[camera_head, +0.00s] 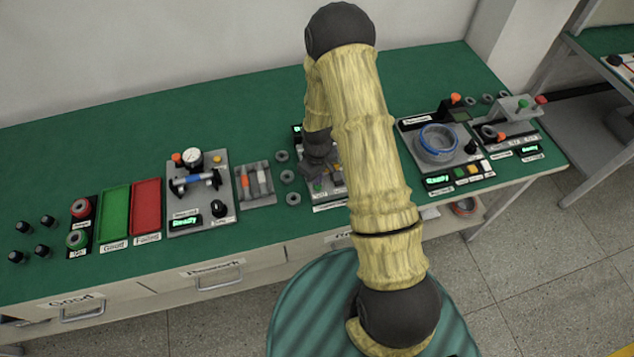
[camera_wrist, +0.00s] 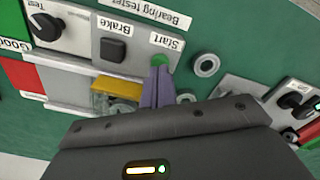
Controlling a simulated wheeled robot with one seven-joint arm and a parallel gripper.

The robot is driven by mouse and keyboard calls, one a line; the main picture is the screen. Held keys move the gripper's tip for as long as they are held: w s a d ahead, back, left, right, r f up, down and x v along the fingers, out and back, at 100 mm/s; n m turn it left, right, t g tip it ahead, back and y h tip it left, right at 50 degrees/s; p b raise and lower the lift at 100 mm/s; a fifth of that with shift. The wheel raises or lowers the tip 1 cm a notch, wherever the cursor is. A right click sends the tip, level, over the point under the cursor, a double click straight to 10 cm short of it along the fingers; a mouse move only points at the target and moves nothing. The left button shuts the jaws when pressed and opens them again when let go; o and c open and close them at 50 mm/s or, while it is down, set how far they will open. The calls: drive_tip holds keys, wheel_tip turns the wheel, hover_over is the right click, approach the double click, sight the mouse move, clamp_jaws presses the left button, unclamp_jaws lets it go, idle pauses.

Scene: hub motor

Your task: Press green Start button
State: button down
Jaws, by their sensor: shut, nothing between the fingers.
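The green Start button (camera_wrist: 160,60) sits on the grey bearing tester panel (camera_wrist: 80,42), beside its white Start label (camera_wrist: 167,40). My gripper (camera_wrist: 157,72) is shut and empty. Its fingertips overlap the lower edge of the green button in the wrist view; I cannot tell whether they touch it. In the head view my gripper (camera_head: 316,168) is over the tester station in the middle of the bench, and my arm hides much of that station.
A black Brake button (camera_wrist: 112,50) and a Test knob (camera_wrist: 45,25) are on the same panel. A yellow part (camera_wrist: 117,87) lies near the fingers. A loose grey ring (camera_wrist: 206,65) lies beside the panel. Other stations stand left and right on the green bench (camera_head: 90,140).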

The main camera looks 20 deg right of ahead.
drive_tip(key=shift+r+p, duration=1.6)
drive_tip(key=shift+r, duration=1.1)
drive_tip(key=shift+r, duration=0.1)
wheel_tip(320, 180, up, 7)
drive_tip(key=p, duration=0.5)
drive_tip(key=s+r+m+t+b, duration=0.2)
drive_tip(key=s+r+m+b, duration=0.3)
drive_tip(key=s+r, duration=0.9)
wheel_tip(320, 180, up, 3)
drive_tip(key=shift+s+f+m+t, duration=0.2)
drive_tip(key=shift+m+t, duration=0.1)
drive_tip(key=shift+m, duration=0.2)
